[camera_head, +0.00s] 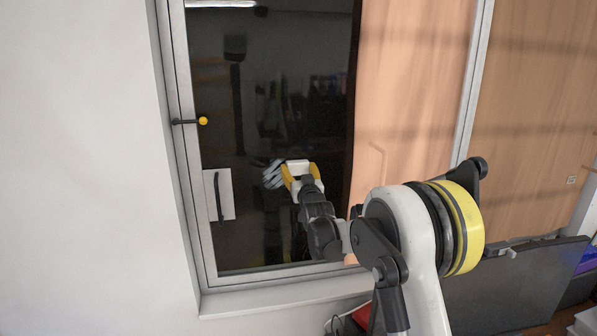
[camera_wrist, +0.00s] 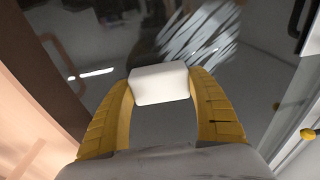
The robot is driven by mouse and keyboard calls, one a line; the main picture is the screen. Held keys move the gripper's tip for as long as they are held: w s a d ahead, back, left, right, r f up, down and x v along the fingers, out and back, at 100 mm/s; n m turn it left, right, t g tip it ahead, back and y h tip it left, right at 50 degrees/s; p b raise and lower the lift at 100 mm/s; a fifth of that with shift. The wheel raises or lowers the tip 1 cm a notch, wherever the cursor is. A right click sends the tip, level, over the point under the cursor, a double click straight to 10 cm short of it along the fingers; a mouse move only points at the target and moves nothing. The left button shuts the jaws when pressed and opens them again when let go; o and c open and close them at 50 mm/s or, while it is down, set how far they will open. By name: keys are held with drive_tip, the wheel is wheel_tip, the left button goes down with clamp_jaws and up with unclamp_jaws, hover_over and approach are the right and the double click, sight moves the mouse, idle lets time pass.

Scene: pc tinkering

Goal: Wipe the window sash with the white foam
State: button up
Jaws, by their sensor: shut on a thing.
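The window sash (camera_head: 186,150) has a grey frame and dark, reflective glass, left of centre in the head view. White streaky marks (camera_head: 272,175) show on the glass just left of my gripper (camera_head: 301,172). The marks also show in the wrist view (camera_wrist: 200,35), beyond the foam. The white foam (camera_wrist: 160,84) is a small block pinched between my two yellow fingers. It is in front of the glass near the marks; I cannot tell whether it touches the glass. In the head view the foam (camera_head: 297,163) is small at the gripper's tip.
A black handle with a yellow knob (camera_head: 203,121) sticks out from the left sash frame. A pale plate with a dark handle (camera_head: 218,195) is below it. An orange-brown curtain or panel (camera_head: 408,90) is to the right. A grey windowsill (camera_head: 280,296) runs underneath.

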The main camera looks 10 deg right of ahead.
drive_tip(key=shift+w, duration=0.4)
